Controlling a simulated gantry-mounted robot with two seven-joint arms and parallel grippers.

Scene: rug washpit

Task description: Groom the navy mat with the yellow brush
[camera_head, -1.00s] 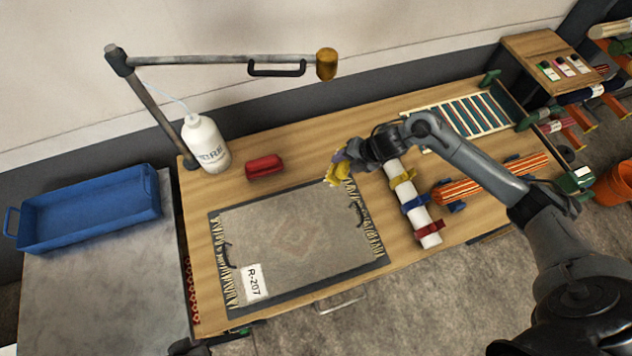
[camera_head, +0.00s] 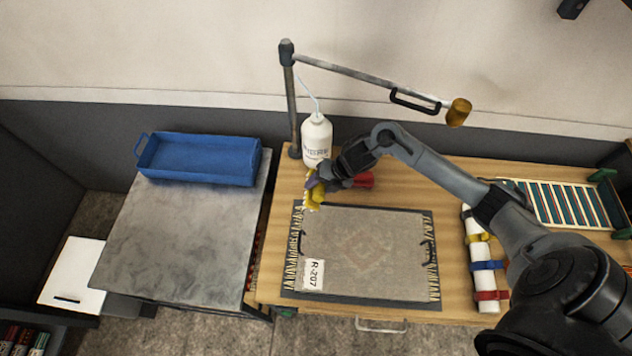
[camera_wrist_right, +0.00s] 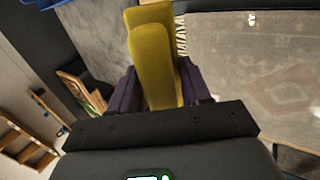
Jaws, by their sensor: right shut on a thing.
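My right gripper (camera_head: 319,186) is shut on the yellow brush (camera_head: 315,197) above the far left corner of the mat. The brush also shows between the two dark fingers in the right wrist view (camera_wrist_right: 156,60). The mat (camera_head: 365,252) looks greyish, with a faint worn pattern, a dark border and pale fringes at its left and right ends. It lies flat on the wooden table, with a white R-207 tag (camera_head: 313,274) at its near left corner. I cannot tell whether the bristles touch the mat. My left gripper is not in view.
A white bottle (camera_head: 317,141) and a red object (camera_head: 363,180), partly behind my arm, stand beyond the mat. A post with a swing arm (camera_head: 365,76) rises behind. A strapped white roll (camera_head: 485,265) lies right of the mat. A blue tray (camera_head: 200,160) sits on the grey table at left.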

